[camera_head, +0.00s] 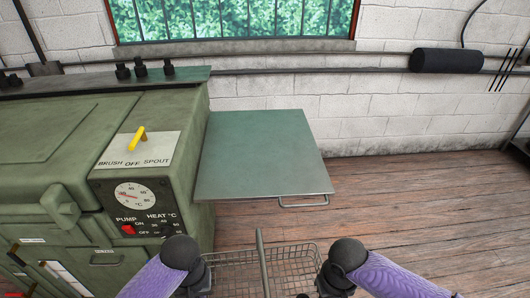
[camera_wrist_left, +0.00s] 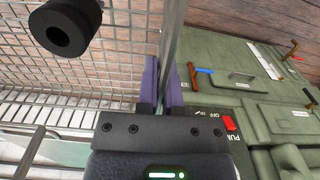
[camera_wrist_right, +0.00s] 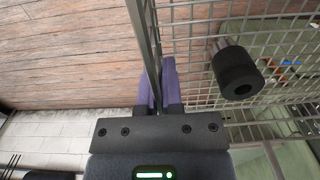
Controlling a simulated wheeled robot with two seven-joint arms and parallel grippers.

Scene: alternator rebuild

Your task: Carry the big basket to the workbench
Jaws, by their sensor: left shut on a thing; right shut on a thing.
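The big wire-mesh basket (camera_head: 240,275) is at the bottom middle of the head view, between my two arms, with part of it cut off by the frame. A metal bar rises across its middle. My left gripper (camera_wrist_left: 163,80) is shut on the basket's wire rim, the mesh wall showing beside it. My right gripper (camera_wrist_right: 158,80) is shut on the rim at the opposite side. A black cylinder shows by the mesh in the left wrist view (camera_wrist_left: 85,18) and another in the right wrist view (camera_wrist_right: 238,82). I see no surface that I can surely call the workbench.
A green washer cabinet (camera_head: 150,110) with dials stands at the left. A green side shelf (camera_head: 265,155) with a front bar handle (camera_head: 304,203) juts out from it, bare, just ahead of the basket. Wooden floor (camera_head: 430,205) is clear to the right. A brick wall (camera_head: 370,115) closes the back.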

